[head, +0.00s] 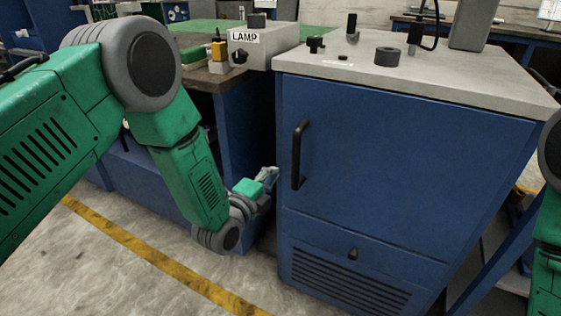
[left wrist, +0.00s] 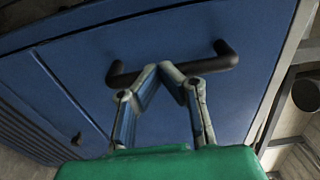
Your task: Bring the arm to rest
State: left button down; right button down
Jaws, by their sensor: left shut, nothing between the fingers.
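My left arm comes in from the left in the head view, bent downward. Its gripper (head: 268,177) is low in front of the blue cabinet (head: 375,170), left of the black door handle (head: 299,155). In the left wrist view the fingertips (left wrist: 172,70) meet with nothing between them. The black handle (left wrist: 222,62) lies behind them there; I cannot tell whether they touch it. Part of my right arm shows at the right edge of the head view, its gripper out of view.
A box marked LAMP (head: 262,48) stands on the left bench. The pale cabinet top (head: 450,75) holds a dark ring (head: 387,56) and small black knobs. A yellow line (head: 150,252) crosses the floor. Bare floor lies in front of the benches.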

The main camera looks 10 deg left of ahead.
pick_arm(q)
jog(key=s+a+f+n+g+y+p, duration=0.2)
jog(key=s+a+f+n+g+p, duration=0.25)
jog(key=s, duration=0.55)
jog(key=s+a+f+n+g+y+p, duration=0.1)
jog(key=s+a+f+n+g+p, duration=0.15)
jog(key=s+f+n+g, duration=0.6)
jog(key=s+a+n+g+y+p, duration=0.1)
jog(key=s+a+n, duration=0.2)
jog(key=s, duration=0.8)
jog(key=s+a+r+n+g+y+p, duration=0.1)
jog(key=s+n, duration=0.3)
jog(key=s, duration=0.8)
jog(key=shift+a+r+n+g, duration=0.3)
jog(key=shift+a+n+g, duration=0.1)
jog(key=shift+a+g, duration=0.45)
